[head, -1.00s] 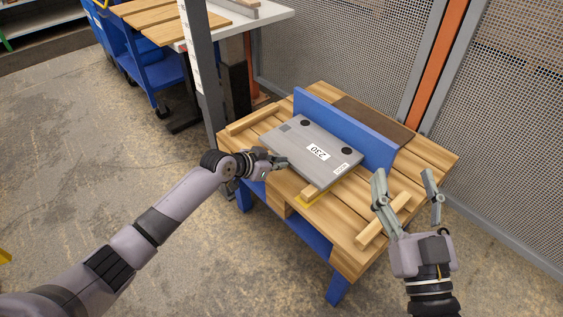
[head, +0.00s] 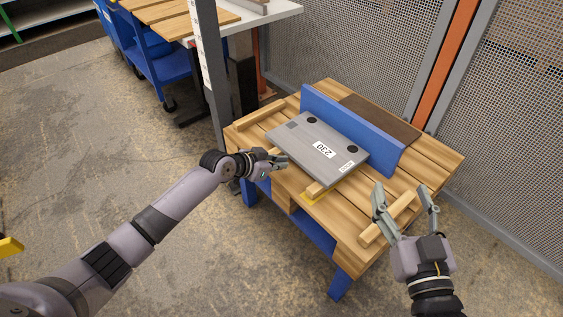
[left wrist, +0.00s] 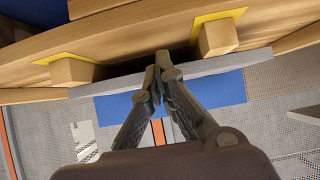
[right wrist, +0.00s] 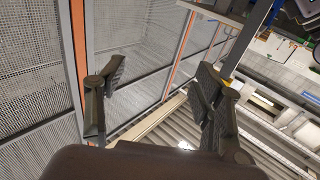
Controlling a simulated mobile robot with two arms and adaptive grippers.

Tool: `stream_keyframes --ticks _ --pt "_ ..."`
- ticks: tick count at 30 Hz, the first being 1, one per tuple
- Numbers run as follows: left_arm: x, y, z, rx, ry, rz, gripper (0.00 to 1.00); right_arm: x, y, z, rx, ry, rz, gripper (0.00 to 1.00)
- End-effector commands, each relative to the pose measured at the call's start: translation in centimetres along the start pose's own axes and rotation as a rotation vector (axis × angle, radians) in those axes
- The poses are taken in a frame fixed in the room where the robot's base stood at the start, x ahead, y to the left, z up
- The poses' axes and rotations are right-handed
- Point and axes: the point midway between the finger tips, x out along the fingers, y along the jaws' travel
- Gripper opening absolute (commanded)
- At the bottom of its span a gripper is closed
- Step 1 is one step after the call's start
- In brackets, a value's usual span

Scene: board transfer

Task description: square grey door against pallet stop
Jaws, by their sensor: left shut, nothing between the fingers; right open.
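The grey door (head: 305,145), a flat panel with white labels and two dark round spots, lies on wooden bearers on the pallet (head: 425,180). Its far edge runs along the upright blue pallet stop (head: 350,122); I cannot tell whether they touch along the whole length. My left gripper (head: 285,161) is shut and empty at the door's near long edge. In the left wrist view its fingertips (left wrist: 160,64) are at the door's thin edge (left wrist: 215,66); contact is unclear. My right gripper (head: 403,190) is open and empty, above the pallet's near right part.
A loose-looking wooden bearer (head: 390,218) lies right of the door, another (head: 262,115) left. A yellow mark (head: 314,199) shows under the near bearer. A grey post (head: 208,75) stands left of the pallet; mesh fencing (head: 510,130) is behind and right.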

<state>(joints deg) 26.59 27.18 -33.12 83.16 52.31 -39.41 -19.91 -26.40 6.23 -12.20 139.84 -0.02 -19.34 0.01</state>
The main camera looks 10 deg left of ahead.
Motion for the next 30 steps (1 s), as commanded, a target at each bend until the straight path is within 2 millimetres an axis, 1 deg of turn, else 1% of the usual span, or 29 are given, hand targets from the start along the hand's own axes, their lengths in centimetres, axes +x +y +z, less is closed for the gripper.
stream_keyframes --ticks 8,20,30 --pt "-0.2 0.0 -0.2 0.0 0.001 0.0 0.0 -0.3 0.3 1.3 -0.004 -0.067 0.006 0.62" --pt "-0.8 0.0 -1.1 0.0 0.001 0.0 0.0 -1.4 0.8 4.9 -0.005 -0.275 0.018 0.62" --pt "-1.2 0.0 -1.7 0.0 0.001 0.0 0.0 -3.2 1.3 7.9 -0.006 -0.453 0.028 0.62"
